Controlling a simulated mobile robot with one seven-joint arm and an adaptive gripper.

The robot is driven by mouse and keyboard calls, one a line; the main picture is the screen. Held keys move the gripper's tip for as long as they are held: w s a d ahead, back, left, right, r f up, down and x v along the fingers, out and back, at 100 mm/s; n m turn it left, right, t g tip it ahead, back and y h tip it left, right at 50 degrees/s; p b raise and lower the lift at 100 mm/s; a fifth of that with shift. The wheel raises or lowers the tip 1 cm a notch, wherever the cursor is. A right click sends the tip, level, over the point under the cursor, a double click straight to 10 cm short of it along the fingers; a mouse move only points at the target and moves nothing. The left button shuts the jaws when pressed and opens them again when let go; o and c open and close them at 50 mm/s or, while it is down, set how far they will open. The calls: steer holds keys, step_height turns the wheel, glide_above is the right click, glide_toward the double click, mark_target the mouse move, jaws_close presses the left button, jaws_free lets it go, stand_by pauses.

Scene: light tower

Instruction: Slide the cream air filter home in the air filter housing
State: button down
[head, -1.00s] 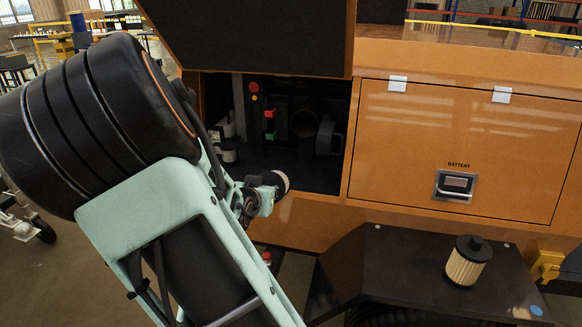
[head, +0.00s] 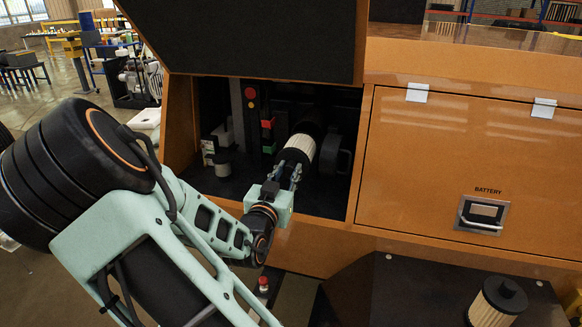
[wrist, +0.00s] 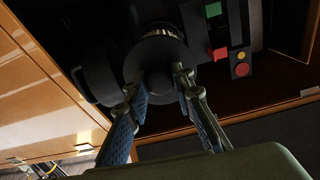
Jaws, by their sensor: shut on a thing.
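The cream air filter (head: 298,150) is pleated, with a black end cap toward me. My gripper (head: 287,172) is shut on that near end, inside the open orange compartment. The filter's far end is at the mouth of the dark round air filter housing (head: 314,130); how deep it sits is hard to tell in the shadow. In the wrist view my gripper's fingers (wrist: 159,82) close on the knob of the black cap (wrist: 150,52). Only a thin strip of cream pleats (wrist: 160,30) shows beyond the cap there.
A dark round cover (head: 345,155) stands open just right of the housing. Red and green parts and a red button (head: 251,93) lie to its left. The raised hatch (head: 260,35) hangs above. A second filter (head: 495,302) stands on the black surface at lower right.

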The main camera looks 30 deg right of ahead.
mark_target(293, 162)
stand_by(0.5)
steer(key=shift+b+x, duration=0.8)
steer(key=shift+x, duration=1.65)
steer(key=b+x, duration=0.5)
steer(key=x, duration=0.7)
steer(key=shift+w+d, duration=0.25)
steer(key=shift+d, duration=0.05)
stand_by(3.2)
steer(key=c, duration=1.6)
jaws_free()
